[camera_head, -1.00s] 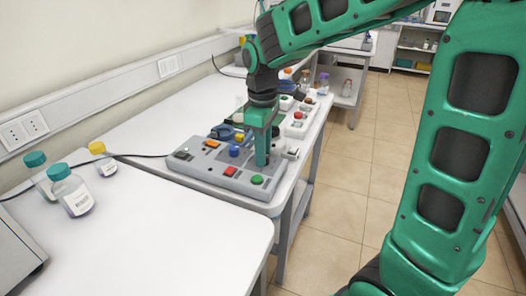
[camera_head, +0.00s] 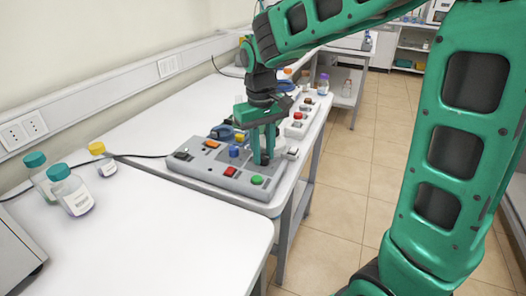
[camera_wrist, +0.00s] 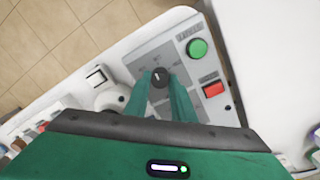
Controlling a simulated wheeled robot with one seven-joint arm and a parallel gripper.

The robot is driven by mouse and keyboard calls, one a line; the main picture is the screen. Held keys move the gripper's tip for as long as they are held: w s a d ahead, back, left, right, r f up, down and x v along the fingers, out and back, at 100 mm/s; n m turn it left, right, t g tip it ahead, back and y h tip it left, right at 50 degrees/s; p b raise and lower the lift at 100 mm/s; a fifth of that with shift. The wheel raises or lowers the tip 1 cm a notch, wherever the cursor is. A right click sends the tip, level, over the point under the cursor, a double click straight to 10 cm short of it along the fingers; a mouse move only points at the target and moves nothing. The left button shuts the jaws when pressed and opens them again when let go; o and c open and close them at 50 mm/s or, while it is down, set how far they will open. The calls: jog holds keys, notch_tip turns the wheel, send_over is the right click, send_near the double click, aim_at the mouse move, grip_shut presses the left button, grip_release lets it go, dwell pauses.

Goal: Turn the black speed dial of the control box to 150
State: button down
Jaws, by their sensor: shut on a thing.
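The grey control box (camera_head: 207,173) lies on the white bench in the head view, and part of its face shows in the wrist view (camera_wrist: 219,88). The black speed dial (camera_wrist: 159,76) shows in the wrist view between my fingertips, with a light pointer mark on its top. My gripper (camera_wrist: 160,80) points down at the box and is shut on the dial; it also shows in the head view (camera_head: 263,160), where its fingers largely hide the dial. Markings surround the dial, but the numbers are too small to read.
The box also carries a green button (camera_head: 257,180), a red switch (camera_head: 230,171), a blue knob (camera_head: 234,151) and an orange switch (camera_head: 212,143). Capped bottles (camera_head: 71,190) stand on the near left table. A white switch (camera_wrist: 95,78) lies beside the box.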

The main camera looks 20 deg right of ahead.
aim_at(262, 155)
jog(key=shift+w+r+m, duration=0.1)
jog(key=shift+w+m, duration=0.1)
jog(key=shift+m, duration=1.4)
jog(key=c, duration=1.5)
grip_release()
jog(key=shift+s, duration=0.1)
notch_tip(262, 155, up, 11)
jog(key=shift+a+f, duration=0.15)
jog(key=shift+f, duration=0.05)
